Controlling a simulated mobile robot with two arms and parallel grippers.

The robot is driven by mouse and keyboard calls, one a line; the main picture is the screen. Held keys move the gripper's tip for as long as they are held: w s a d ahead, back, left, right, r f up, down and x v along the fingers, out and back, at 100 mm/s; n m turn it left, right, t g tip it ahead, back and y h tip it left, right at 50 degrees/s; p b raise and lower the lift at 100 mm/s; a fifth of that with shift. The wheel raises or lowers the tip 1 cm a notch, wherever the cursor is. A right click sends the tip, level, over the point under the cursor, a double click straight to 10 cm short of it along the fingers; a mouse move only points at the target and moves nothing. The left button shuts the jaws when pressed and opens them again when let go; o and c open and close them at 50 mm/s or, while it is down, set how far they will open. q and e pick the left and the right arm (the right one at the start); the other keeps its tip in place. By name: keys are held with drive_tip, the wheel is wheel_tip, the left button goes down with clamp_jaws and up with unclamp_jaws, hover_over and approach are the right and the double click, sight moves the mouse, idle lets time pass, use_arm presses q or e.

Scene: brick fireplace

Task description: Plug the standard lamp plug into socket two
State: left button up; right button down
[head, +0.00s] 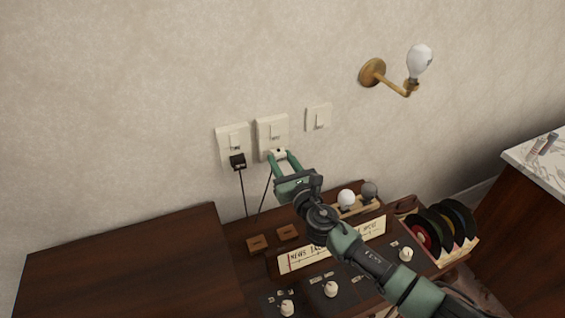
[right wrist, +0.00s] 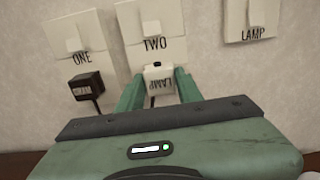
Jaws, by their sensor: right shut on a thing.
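The white plug marked LAMP (right wrist: 158,82), its lettering upside down, is held between the green fingers of my right gripper (head: 279,155). The plug is at the lower part of socket two (head: 272,130), labelled TWO in the right wrist view (right wrist: 152,24). I cannot tell whether its pins are in or it only rests against the plate. A dark cord hangs below it. Socket one (head: 233,136), on the left, has a black plug (head: 238,161) in its lower part; that plug also shows in the right wrist view (right wrist: 88,87). My left gripper is not in view.
A switch plate labelled LAMP (right wrist: 251,20) is to the right of socket two. A brass wall lamp (head: 373,72) with a bulb is higher up. Below stand a wooden console with knobs (head: 331,289), two small bulbs (head: 346,198) and a rack of discs (head: 441,227).

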drive_tip(key=shift+b+x, duration=0.3)
drive_tip(key=shift+x, duration=0.55)
drive_tip(key=c, duration=0.9)
unclamp_jaws()
drive_tip(key=shift+a, duration=0.1)
drive_tip(key=shift+o, duration=0.2)
drive_tip(key=v, duration=0.7)
drive_tip(key=shift+s+p, duration=0.35)
